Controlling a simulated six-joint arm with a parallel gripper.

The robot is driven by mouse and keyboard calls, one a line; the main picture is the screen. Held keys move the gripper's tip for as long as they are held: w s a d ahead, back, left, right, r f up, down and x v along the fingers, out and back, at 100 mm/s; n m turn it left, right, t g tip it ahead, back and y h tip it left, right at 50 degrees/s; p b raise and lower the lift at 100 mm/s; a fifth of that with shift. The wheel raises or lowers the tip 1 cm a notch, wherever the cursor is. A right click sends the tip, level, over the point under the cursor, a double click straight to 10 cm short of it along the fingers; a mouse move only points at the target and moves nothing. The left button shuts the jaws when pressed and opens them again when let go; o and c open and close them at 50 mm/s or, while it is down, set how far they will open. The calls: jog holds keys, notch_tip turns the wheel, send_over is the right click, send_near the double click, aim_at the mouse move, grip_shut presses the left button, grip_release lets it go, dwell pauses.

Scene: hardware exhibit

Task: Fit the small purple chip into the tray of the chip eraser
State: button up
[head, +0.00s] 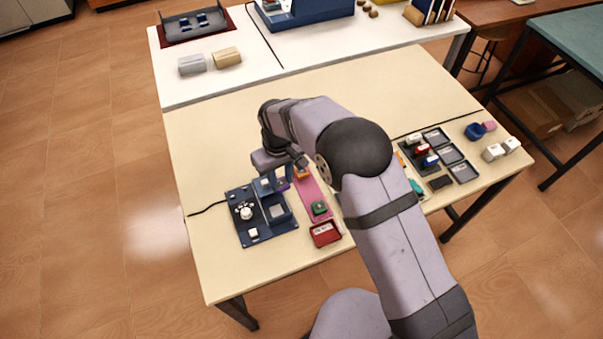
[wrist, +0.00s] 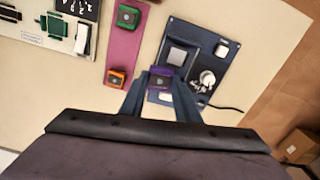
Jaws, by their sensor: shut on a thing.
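The small purple chip (wrist: 161,82) is gripped between the two blue fingers of my gripper (wrist: 160,90) in the wrist view. In the head view, my gripper (head: 275,182) points down at the back of the chip eraser, and a bit of the purple chip (head: 284,186) shows beside a finger. The chip eraser (head: 245,228) is a dark blue panel with a white knob; it also shows in the wrist view (wrist: 201,56). Its tray (head: 278,211) has a grey square floor and looks empty. In the wrist view the tray (wrist: 178,56) lies apart from the chip.
A pink strip (head: 312,190) beside the eraser carries a green chip (head: 319,208) and an orange chip (wrist: 117,78). A red box (head: 325,233) stands at its front end. Dark bins (head: 450,155) lie to the right. The table left of the eraser is clear except for a black cable.

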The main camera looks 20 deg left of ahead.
jog(key=shift+s+a+f+m, duration=0.15)
jog(key=shift+s+m, duration=0.35)
jog(key=shift+s, duration=0.5)
jog(key=shift+s+a+f+m, duration=0.15)
jog(key=shift+s+m, duration=0.35)
jog(key=shift+s, duration=0.45)
jog(key=shift+d+f, duration=0.1)
jog(key=shift+f, duration=0.1)
jog(key=shift+f+b, duration=2.05)
jog(key=shift+f, duration=0.85)
jog(key=shift+f+b, duration=0.5)
jog(key=shift+f, duration=0.15)
jog(key=o, duration=1.3)
jog(key=shift+o, duration=0.2)
jog(key=shift+r, duration=0.15)
